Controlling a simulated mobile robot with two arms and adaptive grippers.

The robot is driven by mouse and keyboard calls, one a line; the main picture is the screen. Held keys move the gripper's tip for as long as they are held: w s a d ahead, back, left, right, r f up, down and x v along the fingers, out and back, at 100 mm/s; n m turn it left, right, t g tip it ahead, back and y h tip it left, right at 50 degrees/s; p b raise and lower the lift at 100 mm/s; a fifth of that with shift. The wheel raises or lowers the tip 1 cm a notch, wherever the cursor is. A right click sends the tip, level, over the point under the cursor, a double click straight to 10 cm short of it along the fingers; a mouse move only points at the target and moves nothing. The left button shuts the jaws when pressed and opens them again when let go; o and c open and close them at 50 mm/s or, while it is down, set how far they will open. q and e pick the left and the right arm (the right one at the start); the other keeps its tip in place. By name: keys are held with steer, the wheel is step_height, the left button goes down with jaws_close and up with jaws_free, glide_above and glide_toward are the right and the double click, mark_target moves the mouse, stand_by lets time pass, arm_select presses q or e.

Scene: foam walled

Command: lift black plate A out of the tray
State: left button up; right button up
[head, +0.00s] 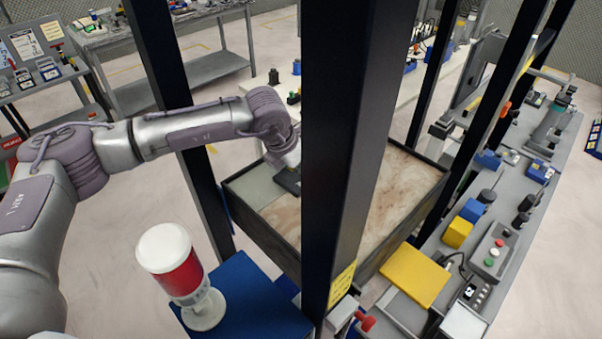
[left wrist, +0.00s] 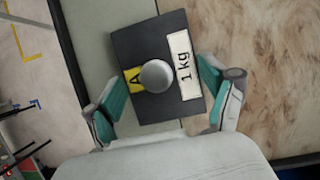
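Black plate A (left wrist: 125,50) lies flat in the tray. It has a round grey knob, a yellow "A" label and a white "1 kg" label. My left gripper (left wrist: 158,72) is open over it, with one teal-padded finger beside each side of the plate; narrow gaps appear to remain. In the head view, a small part of the black plate (head: 287,181) shows under my left wrist, and a dark post hides most of the gripper. The tray (head: 258,222) has dark walls and a pale strip beside a brown, stained floor. My right gripper is not in view.
The dark post (head: 340,130) stands in front of the tray. A red and white beacon (head: 180,268) stands on a blue surface (head: 248,300) near my left arm.

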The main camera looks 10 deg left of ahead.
arm_select(q)
steer(key=c, duration=0.5)
steer(key=shift+w+r, duration=0.15)
steer(key=shift+w, duration=0.05)
steer(key=shift+c, duration=1.1)
